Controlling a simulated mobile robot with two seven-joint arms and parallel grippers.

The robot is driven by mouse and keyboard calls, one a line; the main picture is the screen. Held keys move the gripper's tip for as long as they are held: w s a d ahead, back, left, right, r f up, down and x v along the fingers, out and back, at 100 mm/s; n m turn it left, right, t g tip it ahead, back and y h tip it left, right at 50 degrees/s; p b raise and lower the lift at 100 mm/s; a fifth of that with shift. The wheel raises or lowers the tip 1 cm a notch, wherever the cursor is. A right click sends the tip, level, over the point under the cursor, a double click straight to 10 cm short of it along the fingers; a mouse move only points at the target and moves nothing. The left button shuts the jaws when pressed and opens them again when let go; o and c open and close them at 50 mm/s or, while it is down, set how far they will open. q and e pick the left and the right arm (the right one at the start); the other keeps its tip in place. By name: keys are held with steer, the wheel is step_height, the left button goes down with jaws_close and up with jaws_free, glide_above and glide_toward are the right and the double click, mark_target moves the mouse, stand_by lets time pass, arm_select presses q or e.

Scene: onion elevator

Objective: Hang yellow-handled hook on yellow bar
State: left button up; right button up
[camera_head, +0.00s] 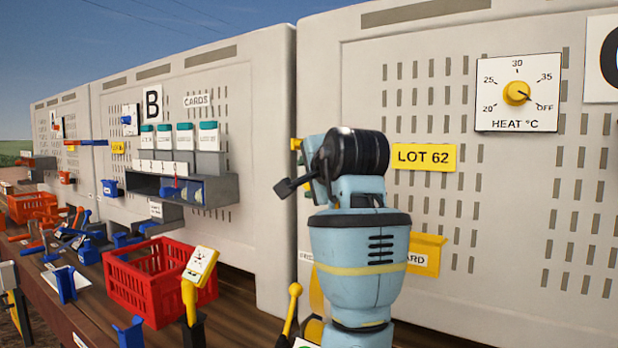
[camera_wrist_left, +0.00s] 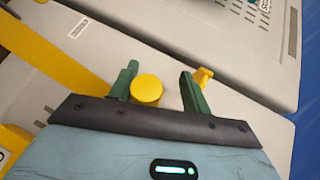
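One arm, which appears to be my left, rises at centre in the head view. Its left gripper (camera_head: 292,185) points left beside the large grey panel. In the left wrist view the two green fingers of the left gripper (camera_wrist_left: 160,88) stand apart. A round yellow end (camera_wrist_left: 147,90) shows between them, by the left finger, with a gap to the right one. I cannot tell whether it belongs to the hook or the bar. A small yellow piece (camera_wrist_left: 204,76) sits beyond the right finger; a yellow piece (camera_head: 296,144) also shows by the panel edge in the head view.
A red crate (camera_head: 145,290) stands on the wooden bench, with a yellow-topped tool (camera_head: 201,265) in front. A yellow-knobbed lever (camera_head: 293,305) is lower centre. The right panel (camera_head: 450,125) carries a LOT 62 sign (camera_head: 424,157) and a heat dial (camera_head: 517,92).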

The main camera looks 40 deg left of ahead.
arm_select(q)
steer(key=v, duration=0.7)
steer(key=shift+s+d, duration=0.25)
steer(key=shift+d, duration=0.05)
steer(key=shift+r, duration=0.1)
